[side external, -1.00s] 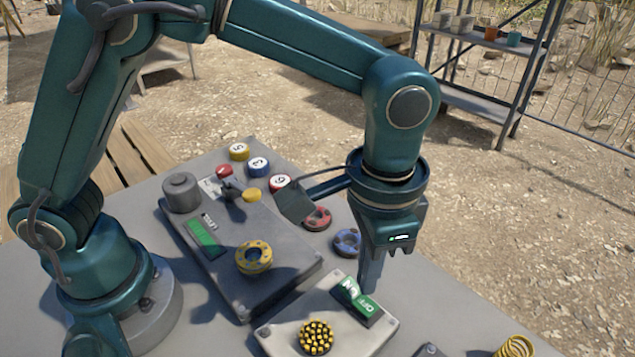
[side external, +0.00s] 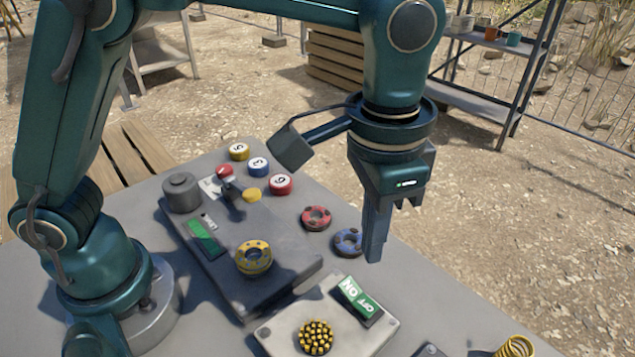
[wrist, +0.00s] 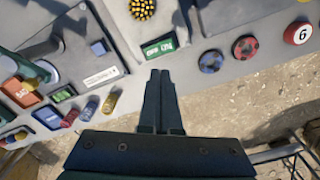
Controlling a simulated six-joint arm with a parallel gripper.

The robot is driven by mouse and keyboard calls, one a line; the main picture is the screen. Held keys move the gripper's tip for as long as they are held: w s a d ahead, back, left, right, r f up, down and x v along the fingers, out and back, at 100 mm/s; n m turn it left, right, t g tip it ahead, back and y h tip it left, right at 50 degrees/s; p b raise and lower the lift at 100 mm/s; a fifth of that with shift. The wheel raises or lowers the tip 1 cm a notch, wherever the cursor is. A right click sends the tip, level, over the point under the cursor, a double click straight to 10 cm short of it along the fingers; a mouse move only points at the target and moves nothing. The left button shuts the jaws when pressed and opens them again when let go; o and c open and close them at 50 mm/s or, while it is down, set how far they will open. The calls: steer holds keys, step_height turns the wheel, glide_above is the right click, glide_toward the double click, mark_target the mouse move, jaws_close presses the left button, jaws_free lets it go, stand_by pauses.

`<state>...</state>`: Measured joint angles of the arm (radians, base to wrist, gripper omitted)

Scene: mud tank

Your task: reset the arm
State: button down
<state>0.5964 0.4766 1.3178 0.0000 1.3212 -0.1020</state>
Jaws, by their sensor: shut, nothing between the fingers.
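My gripper (side external: 376,257) is shut and empty. In the side external view it hangs above the table, behind the light panel with the green ON/OFF rocker switch (side external: 360,297) and near the blue ring (side external: 348,242). In the wrist view my gripper's fingers (wrist: 161,78) are pressed together, pointing toward the green switch (wrist: 160,47). The fingers look apart from the switch.
A dark panel (side external: 285,278) carries a yellow ring (side external: 253,257), a green switch (side external: 205,238) and a lever. A red ring (side external: 316,217) and numbered discs (side external: 280,184) lie behind. A yellow spring (side external: 516,347) stands front right. Open air surrounds my gripper above the table.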

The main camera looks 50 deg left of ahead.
steer(key=s+a+r+n+t, duration=0.2)
steer(key=a+r+n+t, duration=0.2)
steer(key=a+r, duration=0.6)
steer(key=s+a+f+n+t, duration=0.1)
steer(key=s+a+f, duration=0.5)
steer(key=a+f, duration=0.1)
steer(key=shift+s+a+f+n, duration=0.25)
steer(key=shift+s+n, duration=0.05)
steer(key=shift+s, duration=0.05)
